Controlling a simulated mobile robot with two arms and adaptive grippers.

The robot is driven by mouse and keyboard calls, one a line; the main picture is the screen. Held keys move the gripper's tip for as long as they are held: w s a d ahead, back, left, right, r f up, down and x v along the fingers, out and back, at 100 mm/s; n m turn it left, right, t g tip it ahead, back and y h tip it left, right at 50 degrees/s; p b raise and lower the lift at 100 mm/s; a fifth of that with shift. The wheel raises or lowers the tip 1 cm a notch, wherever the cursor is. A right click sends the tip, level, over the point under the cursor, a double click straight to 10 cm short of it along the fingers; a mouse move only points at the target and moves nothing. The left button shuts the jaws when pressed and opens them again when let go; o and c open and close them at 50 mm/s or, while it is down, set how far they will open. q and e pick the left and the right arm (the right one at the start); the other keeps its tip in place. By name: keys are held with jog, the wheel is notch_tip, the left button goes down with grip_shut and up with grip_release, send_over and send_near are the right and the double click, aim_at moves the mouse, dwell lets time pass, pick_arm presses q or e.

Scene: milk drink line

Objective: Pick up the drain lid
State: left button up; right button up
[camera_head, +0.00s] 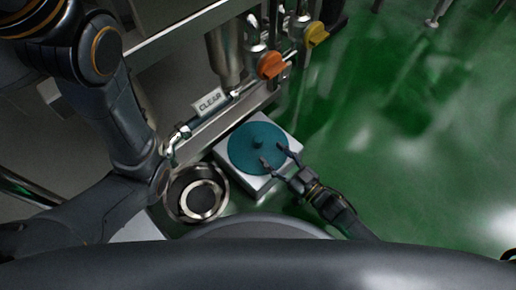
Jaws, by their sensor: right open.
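The drain lid appears to be the round teal disc (245,152) with a small knob in its middle. It lies flat on a pale square block (262,186) near the centre of the view. My right gripper (274,155) reaches in from the lower right. Its two fingertips are spread apart over the right part of the disc, close to the knob but not around it. Whether the fingertips touch the disc I cannot tell. Nothing is between them. My left arm shows at the left, but its gripper is out of view.
A round floor drain (222,189) with a metal ring sits left of the block. Behind stand metal pipes with an orange valve handle (271,65), a yellow valve handle (316,34) and a "CLEAR" sign (209,101). The green floor (420,140) at the right is clear.

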aim_at(262, 143)
jog(key=shift+w+a, duration=0.2)
jog(key=shift+a, duration=0.05)
jog(key=b+x, duration=0.4)
jog(key=shift+w+a+f, duration=0.1)
jog(key=shift+w+f, duration=0.05)
jog(key=shift+w, duration=0.15)
jog(key=shift+w+a, duration=0.25)
jog(key=shift+w, duration=0.05)
jog(key=shift+r, duration=0.25)
grip_shut()
